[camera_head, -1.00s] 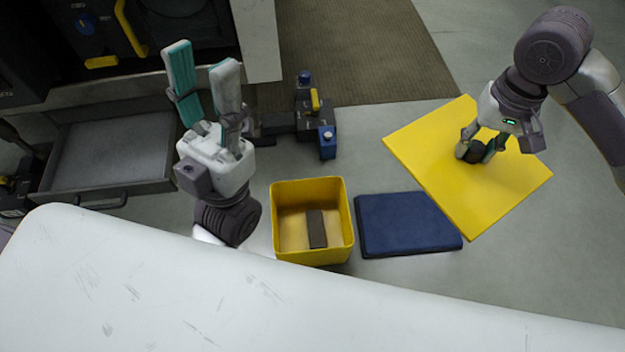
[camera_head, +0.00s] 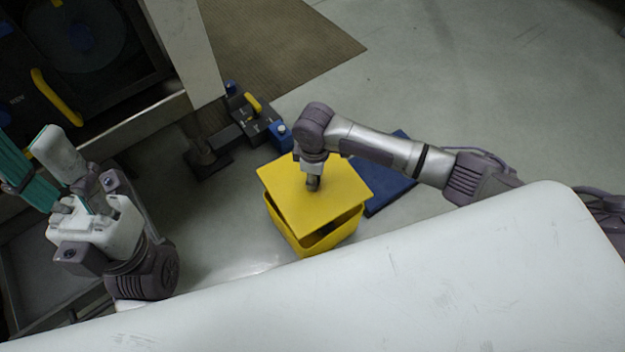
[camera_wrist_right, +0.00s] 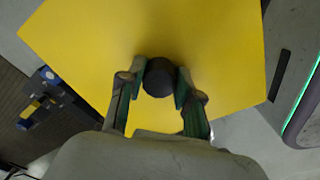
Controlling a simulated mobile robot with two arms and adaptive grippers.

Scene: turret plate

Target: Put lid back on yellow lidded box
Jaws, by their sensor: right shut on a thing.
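The yellow lid (camera_head: 297,204) is a flat square plate with a round dark knob (camera_wrist_right: 159,78) at its middle. My right gripper (camera_head: 313,184) is shut on the knob; the right wrist view shows both fingers (camera_wrist_right: 158,84) against it. The lid is over the yellow box (camera_head: 318,237), turned and tilted relative to its rim. A dark gap shows between the lid and the box along the near right side. The box's inside is mostly hidden. My left gripper (camera_head: 50,180) is raised at the left, its two fingers apart and empty.
A dark blue mat (camera_head: 392,190) lies right of the box, partly under my right arm. A dark device with a yellow handle and blue knobs (camera_head: 254,112) stands behind the box. An open grey drawer (camera_head: 60,270) is at the left. A white surface (camera_head: 400,280) fills the front.

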